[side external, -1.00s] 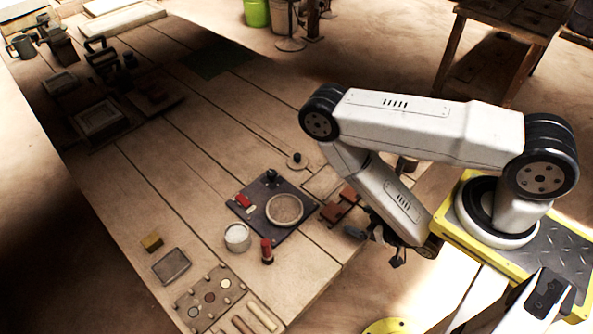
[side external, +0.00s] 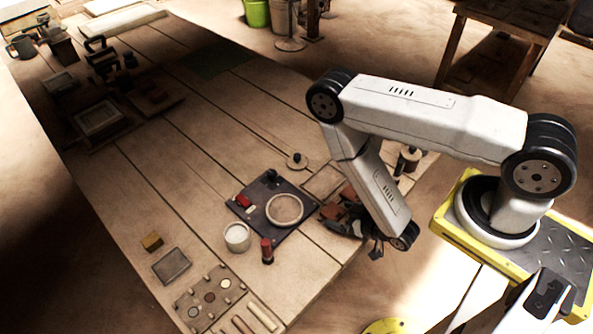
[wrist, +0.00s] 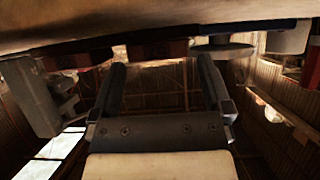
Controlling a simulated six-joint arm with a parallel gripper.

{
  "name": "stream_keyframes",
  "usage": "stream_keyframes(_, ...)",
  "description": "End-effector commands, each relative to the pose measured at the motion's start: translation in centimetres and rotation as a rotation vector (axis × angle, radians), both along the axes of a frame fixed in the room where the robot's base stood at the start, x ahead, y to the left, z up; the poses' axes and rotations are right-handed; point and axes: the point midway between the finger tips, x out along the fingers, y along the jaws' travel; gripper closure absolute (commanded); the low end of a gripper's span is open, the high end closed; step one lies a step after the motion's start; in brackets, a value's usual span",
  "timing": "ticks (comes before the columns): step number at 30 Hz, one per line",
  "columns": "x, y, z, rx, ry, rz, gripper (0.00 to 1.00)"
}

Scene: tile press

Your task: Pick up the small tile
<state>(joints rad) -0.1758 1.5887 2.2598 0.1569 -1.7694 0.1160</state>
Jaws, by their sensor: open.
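Reddish-brown tiles (side external: 348,193) lie near the right edge of the wooden table, partly hidden behind my gripper. I cannot tell for certain which is the small tile. My gripper (side external: 335,217) is low at the table edge, beside the tiles and right of the dark press board. In the wrist view, my gripper (wrist: 161,62) shows two fingers spread apart with nothing between them. A dark red block (wrist: 158,50) shows beyond the fingertips, under the pale surface across the top.
The dark board (side external: 246,211) carries a round dish (side external: 285,209), a black knob and a red piece. A white cup (side external: 237,237) and a red-topped bottle (side external: 267,250) stand at its front.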

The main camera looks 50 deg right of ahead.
Motion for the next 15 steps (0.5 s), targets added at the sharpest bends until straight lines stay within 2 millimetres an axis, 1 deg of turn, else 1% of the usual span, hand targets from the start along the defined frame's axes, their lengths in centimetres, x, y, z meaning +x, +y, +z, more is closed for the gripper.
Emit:
stream_keyframes(3,1.1,0.0,-0.6,0.001,-0.002,-0.003,0.0)
stream_keyframes(6,1.5,0.0,-0.8,0.0,0.0,-0.002,0.0)
stream_keyframes(15,1.6,0.0,-0.9,0.0,0.001,-0.001,0.0)
